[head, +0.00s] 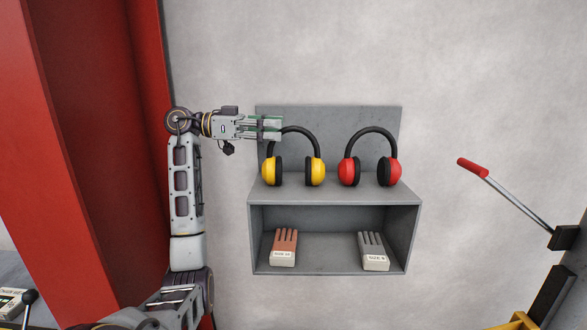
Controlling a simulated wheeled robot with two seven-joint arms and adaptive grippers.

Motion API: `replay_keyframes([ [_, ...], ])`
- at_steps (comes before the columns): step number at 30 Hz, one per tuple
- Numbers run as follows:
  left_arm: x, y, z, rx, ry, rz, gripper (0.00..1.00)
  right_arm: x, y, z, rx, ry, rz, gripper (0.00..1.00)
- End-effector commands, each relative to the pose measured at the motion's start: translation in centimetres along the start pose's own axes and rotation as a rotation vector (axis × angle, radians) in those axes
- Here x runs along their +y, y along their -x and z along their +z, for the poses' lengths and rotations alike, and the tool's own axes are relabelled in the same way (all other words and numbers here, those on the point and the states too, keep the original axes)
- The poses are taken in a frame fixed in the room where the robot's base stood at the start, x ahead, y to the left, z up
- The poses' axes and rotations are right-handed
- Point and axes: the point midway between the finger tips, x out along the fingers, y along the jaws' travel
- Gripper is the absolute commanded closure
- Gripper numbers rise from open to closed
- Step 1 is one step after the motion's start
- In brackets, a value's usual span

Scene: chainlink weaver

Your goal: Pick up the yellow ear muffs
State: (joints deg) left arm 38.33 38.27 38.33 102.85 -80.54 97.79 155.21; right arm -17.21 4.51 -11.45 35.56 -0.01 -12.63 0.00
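The yellow ear muffs (315,171) stand upright on top of a grey wall shelf (335,187), at its left half. They have two yellow cups with black pads and a black arched headband. My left gripper (275,127) reaches in from the left at the height of the headband. Its two green-edged fingers look parted, and their tips overlap the upper left of the headband in the head view. I cannot tell whether they touch it or whether the band lies between them. The ear muffs rest on the shelf. My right gripper is not in view.
Red ear muffs (390,171) stand to the right on the same shelf. Below, the open compartment holds a reddish glove (285,245) and a grey glove (373,250). A red-handled lever (473,167) juts out at the right. A red column (110,150) stands at the left.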

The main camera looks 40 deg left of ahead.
Motion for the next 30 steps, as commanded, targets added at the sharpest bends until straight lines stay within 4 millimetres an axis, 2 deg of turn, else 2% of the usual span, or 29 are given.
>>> replay_keyframes([
  [11, 0.0, -0.5, 0.0, 0.001, 0.000, 0.001, 0.61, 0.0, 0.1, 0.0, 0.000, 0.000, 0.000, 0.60],
  [24, 0.0, -4.5, -0.1, 0.001, 0.000, 0.002, 0.61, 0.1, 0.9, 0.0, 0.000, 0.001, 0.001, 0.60],
  [30, 0.0, -5.4, 0.0, 0.001, -0.001, 0.001, 0.61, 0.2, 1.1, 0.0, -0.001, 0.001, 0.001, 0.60],
])
